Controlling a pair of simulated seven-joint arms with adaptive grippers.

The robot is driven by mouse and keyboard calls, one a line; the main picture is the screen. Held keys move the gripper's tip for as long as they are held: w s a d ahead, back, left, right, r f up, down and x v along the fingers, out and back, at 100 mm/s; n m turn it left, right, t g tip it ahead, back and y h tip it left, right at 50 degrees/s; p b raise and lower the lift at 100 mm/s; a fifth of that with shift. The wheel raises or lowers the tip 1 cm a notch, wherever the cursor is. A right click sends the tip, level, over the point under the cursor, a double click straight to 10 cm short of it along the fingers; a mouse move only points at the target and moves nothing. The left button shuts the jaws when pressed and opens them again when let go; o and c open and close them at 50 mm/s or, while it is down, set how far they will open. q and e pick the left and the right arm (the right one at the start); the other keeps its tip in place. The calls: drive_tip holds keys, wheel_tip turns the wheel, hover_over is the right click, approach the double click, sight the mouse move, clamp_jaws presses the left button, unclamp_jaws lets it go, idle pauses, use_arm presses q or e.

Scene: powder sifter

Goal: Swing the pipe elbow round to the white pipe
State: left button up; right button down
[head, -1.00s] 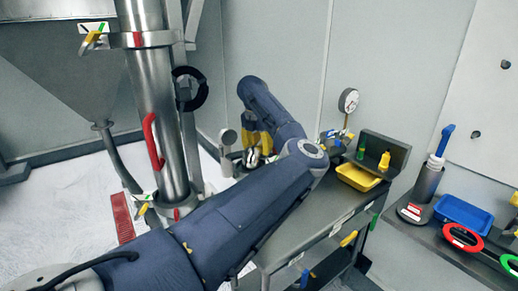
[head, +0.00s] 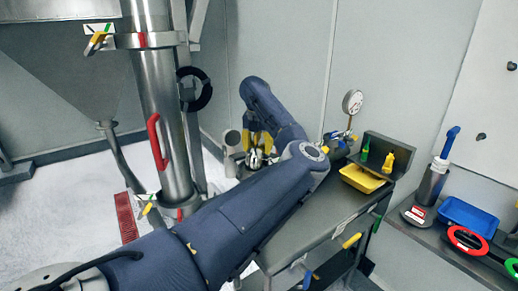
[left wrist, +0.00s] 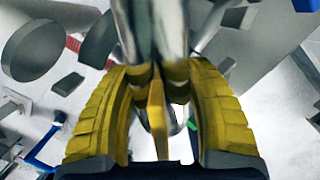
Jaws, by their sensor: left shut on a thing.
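My left gripper's yellow fingers (head: 258,142) are beyond the bench's left end in the head view, partly behind my own arm. In the left wrist view the fingers (left wrist: 157,108) are closed around a shiny metal pipe piece, which looks like the pipe elbow (left wrist: 168,30). A yellow tab (left wrist: 156,110) stands between the fingers. The elbow also shows as bright metal under the fingers (head: 255,158) in the head view. A short grey-white pipe end (head: 232,140) is just left of the gripper; I cannot tell if it is the white pipe. My right gripper is not in view.
A tall steel column (head: 160,110) with a red handle (head: 155,142) stands on the left. The bench (head: 330,215) holds a yellow tray (head: 362,179); a gauge (head: 352,101) stands behind. A side shelf with a blue tray (head: 465,214) is at right. White floor lies at left.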

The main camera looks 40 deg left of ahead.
use_arm(q)
drive_tip(key=shift+a, duration=0.1)
drive_tip(key=shift+s+a+n, duration=0.2)
drive_tip(key=shift+a+n, duration=0.15)
drive_tip(key=shift+n, duration=0.55)
drive_tip(key=shift+s+a+n, duration=0.3)
drive_tip(key=shift+a+n, duration=0.1)
drive_tip(key=shift+n, duration=0.5)
drive_tip(key=shift+s+a+n+y, duration=0.3)
drive_tip(key=shift+n, duration=0.5)
drive_tip(key=shift+s+a+n+g, duration=0.3)
drive_tip(key=shift+s+n, duration=0.1)
drive_tip(key=shift+n, duration=0.6)
